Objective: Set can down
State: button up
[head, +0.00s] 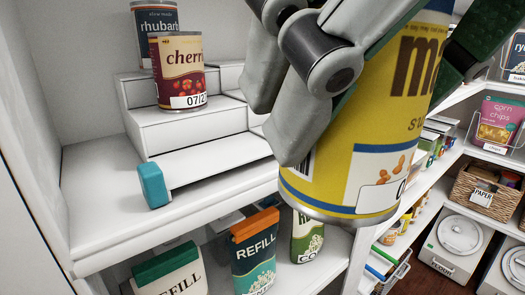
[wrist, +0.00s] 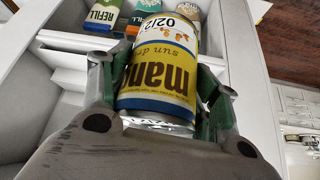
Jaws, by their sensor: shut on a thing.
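A large yellow can (head: 353,165) with blue bands and a "mango"-like label is held in my gripper (head: 385,75). In the wrist view the same can (wrist: 160,75) sits between both fingers of my gripper (wrist: 160,95), which are shut on it. In the head view it hangs in the air in front of the shelf's right part, tilted slightly. A white stepped riser (head: 200,130) stands on the white shelf (head: 110,215). A dark red cherry can (head: 178,75) stands on a riser step, with a rhubarb can (head: 155,20) behind it on a higher step.
A teal block (head: 153,185) sits at the riser's front left. Refill packs (head: 254,255) stand on the shelf below. The riser's lower step looks bare.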

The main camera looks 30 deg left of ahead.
jog(key=shift+w+r+m, duration=0.4)
jog(key=shift+w+r, duration=0.15)
jog(key=shift+r, duration=0.2)
jog(key=w+a, duration=0.3)
jog(key=a, duration=0.5)
jog(key=w+a, duration=0.4)
jog(key=a, duration=0.4)
jog(key=shift+a+f, duration=0.2)
jog(key=shift+f, duration=0.95)
jog(key=shift+a+f, duration=0.25)
jog(key=shift+f, duration=0.9)
jog(key=shift+a+f, duration=0.2)
jog(key=shift+f, duration=0.95)
jog(key=shift+f, duration=0.15)
jog(key=o, duration=1.3)
jog(key=shift+c, duration=0.2)
